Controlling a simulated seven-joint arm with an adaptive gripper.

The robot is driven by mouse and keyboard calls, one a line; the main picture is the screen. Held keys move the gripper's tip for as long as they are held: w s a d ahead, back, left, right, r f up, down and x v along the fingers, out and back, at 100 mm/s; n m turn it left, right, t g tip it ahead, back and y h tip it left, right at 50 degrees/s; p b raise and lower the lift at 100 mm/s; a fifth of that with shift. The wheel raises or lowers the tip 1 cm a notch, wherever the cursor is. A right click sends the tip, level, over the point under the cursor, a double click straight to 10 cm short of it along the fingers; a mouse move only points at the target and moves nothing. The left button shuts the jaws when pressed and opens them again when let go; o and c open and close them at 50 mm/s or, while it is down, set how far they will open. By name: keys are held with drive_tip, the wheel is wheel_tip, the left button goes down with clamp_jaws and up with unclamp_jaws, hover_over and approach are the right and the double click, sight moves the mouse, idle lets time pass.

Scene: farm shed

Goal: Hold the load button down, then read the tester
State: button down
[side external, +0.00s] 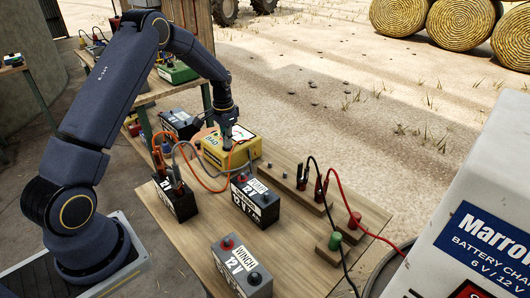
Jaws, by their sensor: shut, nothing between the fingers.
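A yellow box (241,152), which looks like the tester, sits on the wooden table with dark printing on its near face. My gripper (228,147) is shut and empty, pointing down at the top of this box. I cannot tell whether the fingertips touch it.
A middle battery (255,202) and a front battery marked WINCH (241,265) stand on the table (305,270). Another battery (176,122) is behind. A wooden rack (304,195) holds red and black clamps. A white charger (465,200) stands right.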

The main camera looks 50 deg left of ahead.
drive_tip(key=shift+s+d+f, duration=0.1)
drive_tip(key=shift+s+f, duration=0.15)
drive_tip(key=shift+s, duration=0.1)
wheel_tip(320, 180, up, 15)
drive_tip(key=shift+w+f, duration=0.2)
drive_tip(key=shift+w, duration=0.15)
